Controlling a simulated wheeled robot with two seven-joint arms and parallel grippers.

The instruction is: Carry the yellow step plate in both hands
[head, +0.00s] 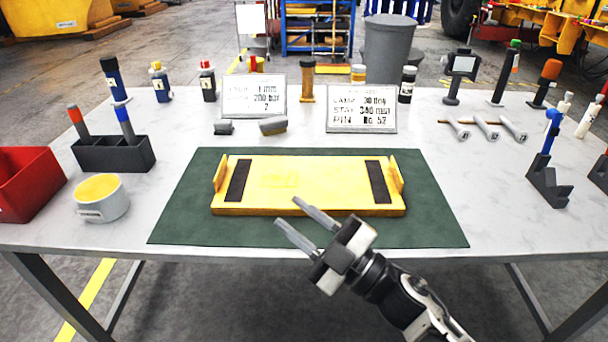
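The yellow step plate (308,178) lies flat on a dark green mat (438,228) in the middle of the table. It has two dark grip strips and an upright tab at each end. My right gripper (288,218) is in front of the plate's near edge, its two fingers spread apart with nothing between them. The fingers point up and left toward the plate, and one fingertip appears close to its front edge; I cannot tell whether it touches. My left gripper is not in view.
A red bin (22,185), a cup with yellow contents (102,198) and a dark marker holder (112,154) stand at the left. Two printed signs (361,109) stand behind the mat. Silver T-shaped pieces (486,128) and a dark stand with a blue part (547,180) are at the right.

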